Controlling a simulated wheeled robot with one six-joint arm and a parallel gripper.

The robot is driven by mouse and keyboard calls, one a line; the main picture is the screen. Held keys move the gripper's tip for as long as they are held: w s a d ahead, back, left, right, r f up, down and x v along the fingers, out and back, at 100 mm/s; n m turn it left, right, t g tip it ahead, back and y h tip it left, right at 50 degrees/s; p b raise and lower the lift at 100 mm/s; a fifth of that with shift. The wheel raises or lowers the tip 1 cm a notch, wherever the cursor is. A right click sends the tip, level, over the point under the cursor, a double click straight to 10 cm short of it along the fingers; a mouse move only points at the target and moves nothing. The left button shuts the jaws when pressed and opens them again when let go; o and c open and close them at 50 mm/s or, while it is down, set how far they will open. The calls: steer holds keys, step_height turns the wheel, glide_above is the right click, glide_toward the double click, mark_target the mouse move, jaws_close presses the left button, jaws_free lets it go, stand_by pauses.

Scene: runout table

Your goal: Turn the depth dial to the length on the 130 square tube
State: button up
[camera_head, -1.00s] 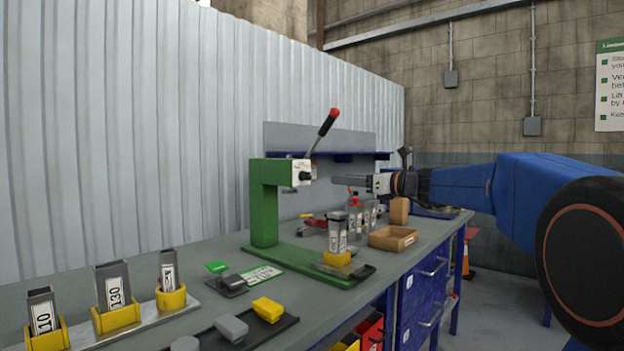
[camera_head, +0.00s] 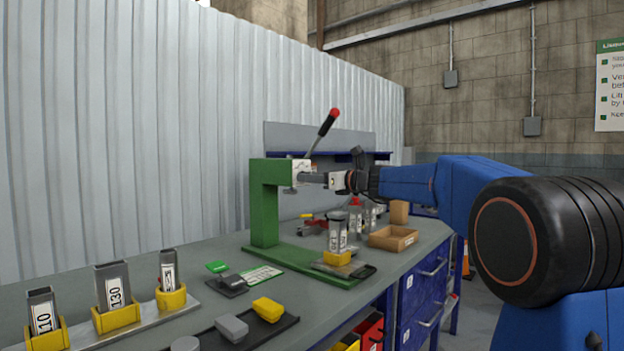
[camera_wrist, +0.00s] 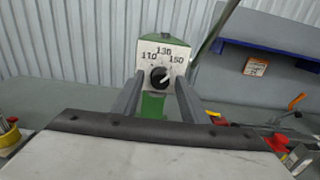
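The depth dial (camera_wrist: 159,77) is a black round knob on a white plate marked 110, 130 and 150, on the head of the green press (camera_head: 264,205). Its pale pointer mark seems to aim up and right, towards 150. My gripper (camera_head: 303,179) is open at the press head, with a finger on each side of the dial in the wrist view. I cannot tell whether the fingers touch it. In the head view they hide the dial. The square tube labelled 130 (camera_head: 117,291) stands in a yellow holder at the front left.
The press lever (camera_head: 323,132) rises above the head. A labelled tube (camera_head: 338,237) stands in a yellow holder on the press base. Tubes labelled 110 (camera_head: 42,312) and another (camera_head: 168,270) flank the 130 tube.

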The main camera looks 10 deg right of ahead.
jaws_close()
stand_by(0.3)
steer(key=shift+n, duration=4.2)
jaws_free()
